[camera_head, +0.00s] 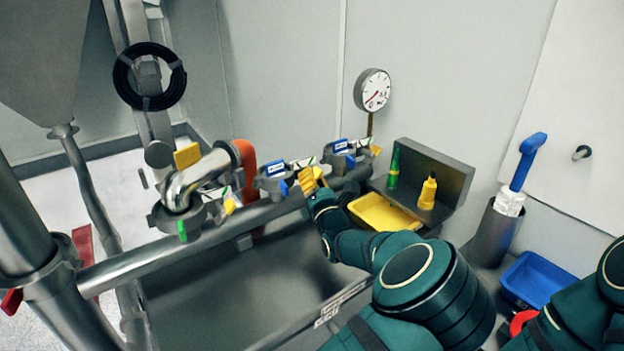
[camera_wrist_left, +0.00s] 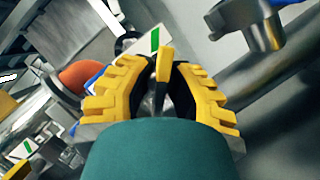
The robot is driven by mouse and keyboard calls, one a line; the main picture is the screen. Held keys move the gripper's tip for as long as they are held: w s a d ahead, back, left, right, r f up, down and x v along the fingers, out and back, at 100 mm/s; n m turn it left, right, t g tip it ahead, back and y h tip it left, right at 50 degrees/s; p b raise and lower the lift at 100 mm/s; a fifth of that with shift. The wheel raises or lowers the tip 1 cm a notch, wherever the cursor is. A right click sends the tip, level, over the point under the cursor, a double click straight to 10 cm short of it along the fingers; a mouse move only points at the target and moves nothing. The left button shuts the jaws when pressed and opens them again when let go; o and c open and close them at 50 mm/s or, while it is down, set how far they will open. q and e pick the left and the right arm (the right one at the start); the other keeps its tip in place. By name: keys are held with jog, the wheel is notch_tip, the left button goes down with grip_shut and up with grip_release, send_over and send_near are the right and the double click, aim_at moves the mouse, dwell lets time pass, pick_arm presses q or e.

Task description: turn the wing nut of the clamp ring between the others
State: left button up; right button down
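Three grey clamp rings sit in a row along a pipe: a left one (camera_head: 178,218), a middle one (camera_head: 268,183) and a right one (camera_head: 338,160). The left and right ones show yellow wing nuts (camera_head: 229,206) (camera_head: 375,150). My left gripper (camera_head: 307,180) is at the right side of the middle clamp ring and mostly covers its wing nut. In the left wrist view, the yellow wing nut (camera_wrist_left: 163,65) stands between the two yellow, black-padded fingers of my left gripper (camera_wrist_left: 164,72). I cannot tell whether the pads press on it. My right gripper is out of view.
An orange pipe bend (camera_head: 244,165) rises left of the middle clamp. A pressure gauge (camera_head: 373,90) stands behind. A yellow tray (camera_head: 384,214), marker-like bottles (camera_head: 428,192), a blue-handled brush (camera_head: 522,165) and a blue bin (camera_head: 540,280) lie to the right.

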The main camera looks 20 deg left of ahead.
pick_arm(q)
grip_shut()
jog(key=shift+r+n, duration=0.1)
jog(key=shift+n, duration=0.4)
jog(key=n+y+p, duration=0.1)
jog(key=n+y, duration=0.1)
jog(key=n, duration=0.2)
jog(key=shift+g, duration=0.4)
jog(key=n+g+y, duration=0.1)
jog(key=n, duration=0.2)
jog(key=n+g+y, duration=0.1)
jog(key=n+y, duration=0.1)
jog(key=n, duration=0.1)
jog(key=shift+n+p, duration=0.3)
jog(key=n+g+y, duration=0.1)
jog(key=n, duration=0.2)
jog(key=n+g, duration=0.2)
jog(key=n, duration=0.1)
jog(key=shift+n+y+b, duration=0.3)
jog(key=shift+n+y, duration=0.1)
jog(key=shift+n+g+y+b, duration=0.15)
jog(key=shift+n+g+b, duration=0.15)
jog(key=shift+n+g, duration=0.9)
jog(key=shift+n+g+y+b, duration=0.2)
jog(key=shift+n+g, duration=0.3)
jog(key=shift+n, duration=1.4)
